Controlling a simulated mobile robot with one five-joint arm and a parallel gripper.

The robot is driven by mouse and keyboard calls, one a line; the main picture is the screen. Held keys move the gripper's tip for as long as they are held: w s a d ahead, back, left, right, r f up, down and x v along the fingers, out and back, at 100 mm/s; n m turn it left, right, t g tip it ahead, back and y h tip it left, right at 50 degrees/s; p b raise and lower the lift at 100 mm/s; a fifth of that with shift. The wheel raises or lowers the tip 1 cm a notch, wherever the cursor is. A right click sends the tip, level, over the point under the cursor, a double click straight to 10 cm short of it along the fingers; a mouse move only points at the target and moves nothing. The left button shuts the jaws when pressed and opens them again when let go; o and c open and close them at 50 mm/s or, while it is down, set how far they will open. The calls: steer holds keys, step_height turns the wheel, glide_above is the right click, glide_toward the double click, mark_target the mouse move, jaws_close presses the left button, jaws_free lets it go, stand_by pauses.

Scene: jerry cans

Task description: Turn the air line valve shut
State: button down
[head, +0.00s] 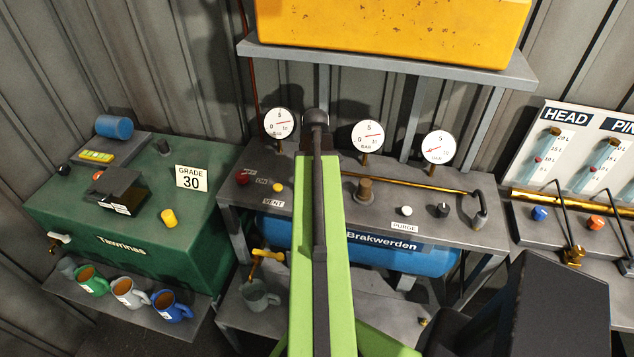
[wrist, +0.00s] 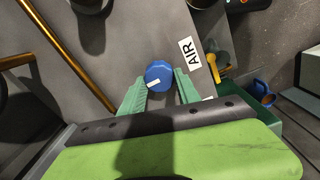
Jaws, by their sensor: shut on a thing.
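The air line valve is a blue round knob (wrist: 159,73) with a white pointer mark, in the middle of the wrist view. It sits on the grey bench top beside a white AIR label (wrist: 191,52). My gripper (wrist: 161,83) has its two green fingers on either side of the knob and is shut on it. The white mark points toward the lower left in the wrist view. In the head view my green arm hides the knob and the fingers.
A brass pipe (head: 408,183) runs along the bench to the right of my arm. Three round gauges (head: 367,137) stand behind. A red knob (head: 242,179) and a VENT label (head: 273,203) are left of my arm. The blue Brakwerden tank (head: 430,258) lies below.

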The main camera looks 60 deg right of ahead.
steer(key=c, duration=0.9)
jaws_free()
steer(key=shift+r, duration=0.1)
step_height(320, 180, up, 17)
steer(key=p, duration=1.7)
steer(key=shift+r, duration=0.15)
